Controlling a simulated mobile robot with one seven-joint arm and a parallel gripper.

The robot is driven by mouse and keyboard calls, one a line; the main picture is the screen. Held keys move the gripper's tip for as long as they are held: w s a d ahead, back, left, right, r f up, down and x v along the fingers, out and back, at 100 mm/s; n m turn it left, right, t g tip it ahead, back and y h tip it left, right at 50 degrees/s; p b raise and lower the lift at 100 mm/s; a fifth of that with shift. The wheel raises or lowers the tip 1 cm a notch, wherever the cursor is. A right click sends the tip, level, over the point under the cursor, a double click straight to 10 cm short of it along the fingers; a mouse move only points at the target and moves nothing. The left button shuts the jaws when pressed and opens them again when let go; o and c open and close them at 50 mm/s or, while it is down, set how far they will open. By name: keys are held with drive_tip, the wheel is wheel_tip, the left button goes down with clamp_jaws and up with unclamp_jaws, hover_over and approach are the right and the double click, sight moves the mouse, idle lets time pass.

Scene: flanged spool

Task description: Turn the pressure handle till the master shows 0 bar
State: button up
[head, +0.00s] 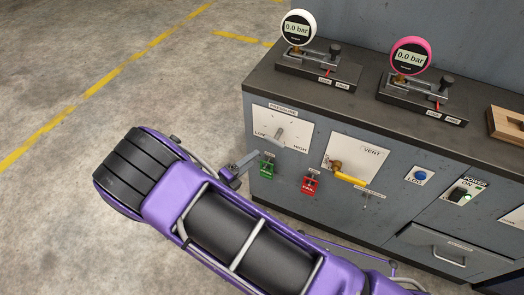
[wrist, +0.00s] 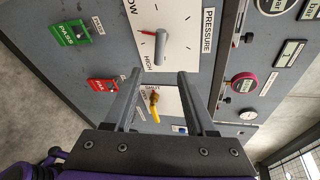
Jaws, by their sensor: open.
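The pressure handle (head: 280,133) is a grey lever on a white plate marked LOW and HIGH on the cabinet front. In the wrist view the handle (wrist: 160,48) shows just beyond my fingertips, with a small red pointer at its base. My gripper (wrist: 160,72) is open and empty, its fingers apart to either side of the handle's line; I see no contact. In the head view my gripper (head: 240,163) is at the cabinet front, below and left of the handle. The white-rimmed gauge (head: 297,28) and pink-rimmed gauge (head: 410,56) both read 0.0 bar; I cannot tell which is the master.
To the right are the yellow VENT lever (head: 350,179), a blue LOG button (head: 420,176) and a power switch (head: 460,193). The floor left of the cabinet is clear.

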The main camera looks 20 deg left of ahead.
drive_tip(key=shift+v, duration=1.7)
